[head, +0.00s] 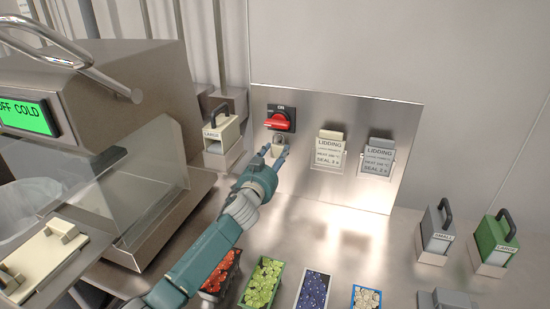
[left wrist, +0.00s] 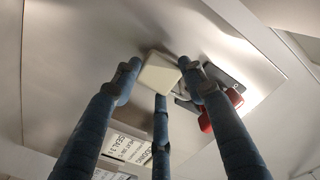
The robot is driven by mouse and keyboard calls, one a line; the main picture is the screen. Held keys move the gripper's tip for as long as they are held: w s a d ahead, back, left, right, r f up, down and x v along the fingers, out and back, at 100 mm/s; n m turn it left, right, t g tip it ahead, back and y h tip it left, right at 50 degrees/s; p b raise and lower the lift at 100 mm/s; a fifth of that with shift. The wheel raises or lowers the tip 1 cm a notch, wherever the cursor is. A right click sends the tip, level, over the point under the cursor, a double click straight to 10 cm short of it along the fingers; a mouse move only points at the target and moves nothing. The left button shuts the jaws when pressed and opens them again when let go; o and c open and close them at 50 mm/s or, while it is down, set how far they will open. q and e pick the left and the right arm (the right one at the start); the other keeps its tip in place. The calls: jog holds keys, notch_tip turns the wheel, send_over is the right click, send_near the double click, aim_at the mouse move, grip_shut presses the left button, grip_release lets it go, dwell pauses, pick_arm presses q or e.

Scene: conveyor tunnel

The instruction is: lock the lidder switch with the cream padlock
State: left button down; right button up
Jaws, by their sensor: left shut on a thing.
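The lidder switch is a red rotary handle (head: 281,121) on a black plate, with ON printed above it, on a steel panel. Its red handle also shows in the left wrist view (left wrist: 234,98). The cream padlock (head: 279,141) is just below the switch; in the left wrist view its body (left wrist: 159,73) sits between my fingers. My left gripper (head: 275,155) is shut on the padlock. A thin metal part, perhaps the shackle, shows between padlock and switch; I cannot tell if it passes through the switch. My right gripper is not in view.
Two LIDDING cards (head: 329,153) (head: 378,157) hang right of the switch. A cream LARGE block (head: 219,134) stands left, beside the steel machine (head: 125,85). Food tubs (head: 263,283) line the front. Grey (head: 435,235) and green (head: 493,244) handled blocks stand right.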

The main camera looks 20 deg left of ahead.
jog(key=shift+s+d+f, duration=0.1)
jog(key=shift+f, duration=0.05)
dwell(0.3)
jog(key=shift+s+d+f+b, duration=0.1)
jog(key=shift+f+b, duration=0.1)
jog(key=shift+b, duration=0.25)
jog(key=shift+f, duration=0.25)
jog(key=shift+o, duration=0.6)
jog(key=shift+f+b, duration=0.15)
jog(key=shift+b, duration=0.25)
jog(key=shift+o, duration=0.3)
